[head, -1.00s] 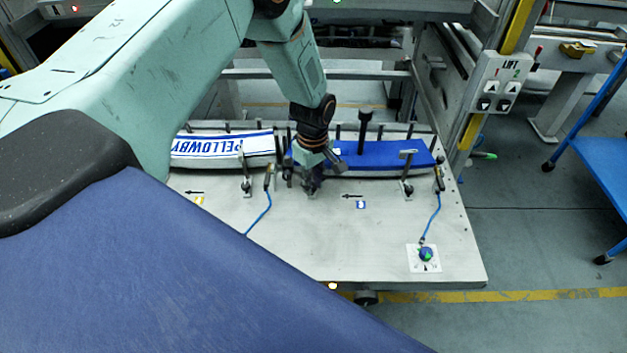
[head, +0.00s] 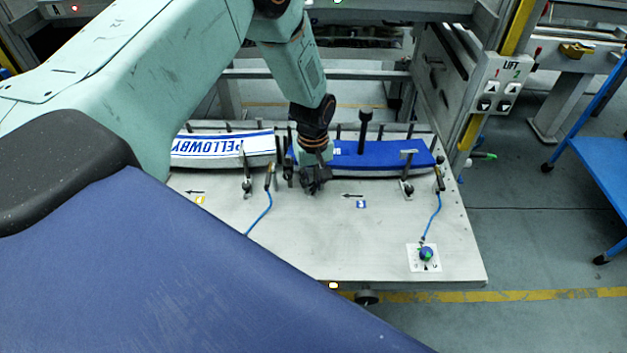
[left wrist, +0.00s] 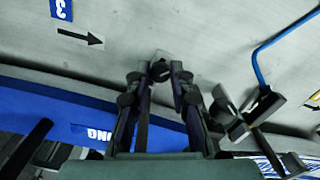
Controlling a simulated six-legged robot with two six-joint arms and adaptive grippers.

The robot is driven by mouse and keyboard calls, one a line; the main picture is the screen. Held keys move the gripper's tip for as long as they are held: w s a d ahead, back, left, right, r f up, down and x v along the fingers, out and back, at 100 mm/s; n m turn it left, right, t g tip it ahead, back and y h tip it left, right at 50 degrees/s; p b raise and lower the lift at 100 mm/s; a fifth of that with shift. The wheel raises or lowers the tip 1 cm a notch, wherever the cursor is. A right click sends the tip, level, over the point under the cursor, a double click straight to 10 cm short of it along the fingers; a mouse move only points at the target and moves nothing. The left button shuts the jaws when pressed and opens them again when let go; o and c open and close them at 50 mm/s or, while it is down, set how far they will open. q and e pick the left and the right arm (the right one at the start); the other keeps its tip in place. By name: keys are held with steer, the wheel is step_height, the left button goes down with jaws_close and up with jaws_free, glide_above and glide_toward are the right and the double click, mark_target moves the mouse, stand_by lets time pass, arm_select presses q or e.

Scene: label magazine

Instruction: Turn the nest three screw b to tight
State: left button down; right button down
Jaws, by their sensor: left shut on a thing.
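My left gripper (head: 314,190) points down at the left end of the blue label stack (head: 370,155) in nest three. In the left wrist view its two fingers (left wrist: 160,72) are closed around a small grey screw head (left wrist: 160,60), which I take as nest three screw b. The fingers hide most of the screw, and no letter on it is readable. The blue "3" tag (head: 361,204) lies on the plate nearby; it also shows in the left wrist view (left wrist: 61,9). My right gripper is not in view.
A similar clamp (head: 407,186) stands at the blue stack's right end. The white "PELLOWBY" stack (head: 215,148) lies left. A knob (head: 426,254) sits at front right. The plate's front middle is clear.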

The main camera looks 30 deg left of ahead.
arm_select(q)
steer(key=m, duration=0.3)
steer(key=shift+m, duration=0.3)
steer(key=m, duration=0.3)
steer(key=shift+m+b, duration=0.3)
steer(key=shift+b, duration=0.1)
steer(key=m, duration=0.3)
steer(key=shift+m+b, duration=0.35)
steer(key=shift+m, duration=0.05)
steer(key=m, duration=0.3)
steer(key=shift+m+b, duration=0.3)
steer(key=shift+b, duration=0.05)
steer(key=m+b, duration=0.1)
steer(key=m, duration=0.4)
steer(key=shift+m+b, duration=0.55)
steer(key=shift+m, duration=1.85)
